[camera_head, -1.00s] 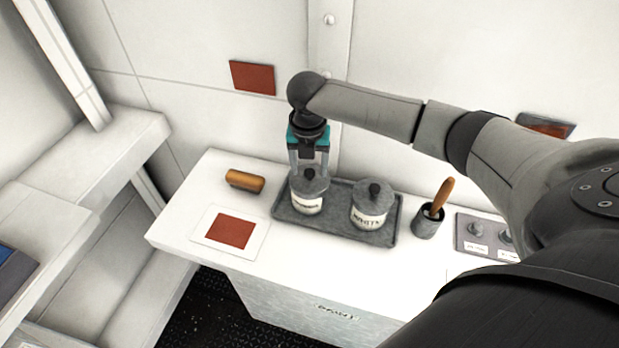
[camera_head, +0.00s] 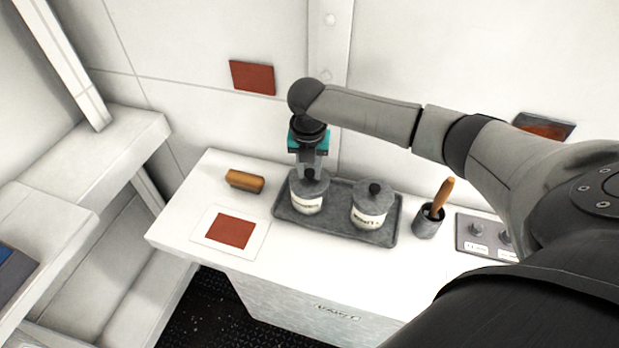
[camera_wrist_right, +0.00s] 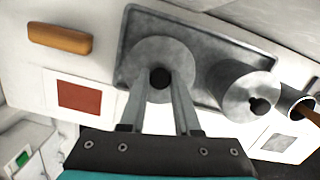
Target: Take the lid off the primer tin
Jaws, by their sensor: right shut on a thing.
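Two grey tins with pale labels stand upright on a tray (camera_head: 337,229). The left tin (camera_head: 307,204) is beneath my right gripper (camera_head: 310,172); its label is too small to read surely. The right tin (camera_head: 369,212) stands apart from it, with its own knobbed lid. The left tin's lid (camera_head: 297,187) sits on its rim. In the right wrist view my gripper fingers (camera_wrist_right: 160,80) are closed on the dark knob (camera_wrist_right: 160,77) at the middle of that round lid (camera_wrist_right: 150,52). My left gripper is not in view.
A brown roller-like block (camera_head: 244,181) and a red swatch card (camera_head: 231,231) lie left of the tray. A pot (camera_head: 428,223) with a wooden-handled brush and a knob panel (camera_head: 474,237) stand right. The wall (camera_head: 190,50) is close behind.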

